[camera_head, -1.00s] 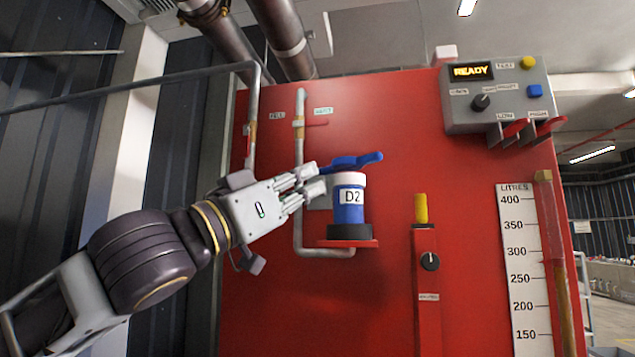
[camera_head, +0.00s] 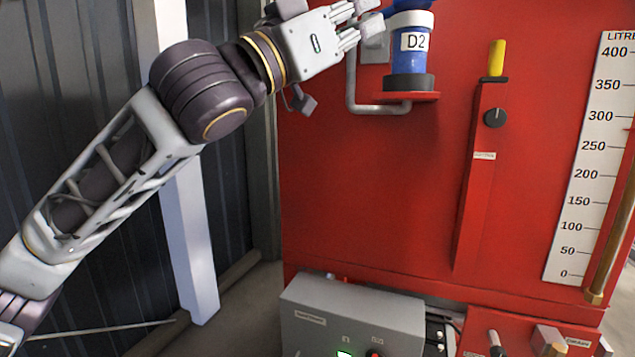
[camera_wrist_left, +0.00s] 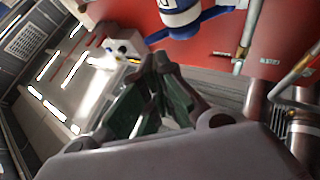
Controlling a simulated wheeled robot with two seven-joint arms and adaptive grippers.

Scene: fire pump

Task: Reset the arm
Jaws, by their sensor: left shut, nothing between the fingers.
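My left arm comes in from the left in the head view, and my left gripper (camera_head: 362,22) is at the top, just left of the blue D2 cylinder (camera_head: 412,62). The cylinder stands upright on a small red shelf (camera_head: 425,97) on the red panel. In the left wrist view the fingers of my left gripper (camera_wrist_left: 158,68) come together at the tips, with nothing between them. The blue handle and the cylinder (camera_wrist_left: 185,15) show at the top of that view, beyond the fingertips. Whether the fingers touch the cylinder I cannot tell. My right gripper is not in view.
The red panel (camera_head: 370,190) fills the middle. A grey pipe (camera_head: 352,95) runs beside the shelf. A yellow-tipped lever (camera_head: 497,58), a black knob (camera_head: 495,117) and a litres scale (camera_head: 590,165) are to the right. A grey control box (camera_head: 350,315) is below.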

